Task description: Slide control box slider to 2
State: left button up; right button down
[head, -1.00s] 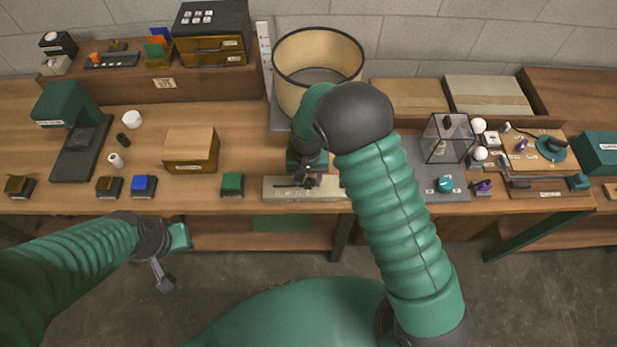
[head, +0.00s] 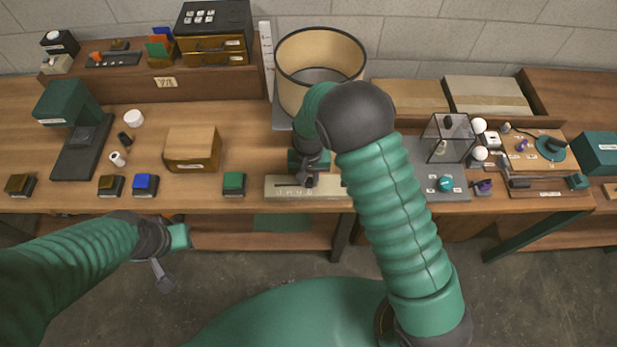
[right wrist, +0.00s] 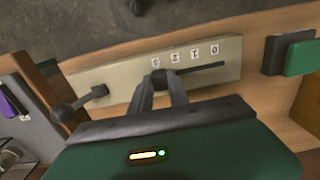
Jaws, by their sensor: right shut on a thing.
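The control box (head: 322,190) is a long pale bar at the table's front edge. In the right wrist view the control box (right wrist: 225,72) shows a dark straight slot and a row of small labels, too blurred to read surely. My right gripper (head: 308,181) is over the box in the head view. In the right wrist view my right gripper (right wrist: 160,76) is shut on the slider at the slot, beside the label row's left end. Its fingers hide most of the slider. My left gripper (head: 182,238) hangs in front of the table, away from the box; its fingers are unclear.
A green-topped block (head: 233,184) stands left of the box. A ball-ended lever (right wrist: 72,110) rises at the box's other end. A large lampshade (head: 318,65) stands behind. A grey plate with a glass case (head: 449,140) lies to the right.

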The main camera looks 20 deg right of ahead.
aim_at(299, 184)
jog(key=shift+w+d, duration=0.15)
dwell(0.5)
jog(key=shift+w+a+r, duration=0.1)
jog(key=shift+w+a, duration=0.2)
jog(key=shift+a, duration=0.5)
jog(key=shift+w+a, duration=0.25)
jog(key=shift+a, duration=0.55)
jog(key=c, duration=1.2)
grip_release()
jog(key=shift+d, duration=0.1)
jog(key=shift+c, duration=0.2)
jog(key=shift+s, duration=0.1)
notch_tip(299, 184, up, 16)
jog(key=shift+r+b, duration=0.25)
jog(key=shift+b, duration=0.1)
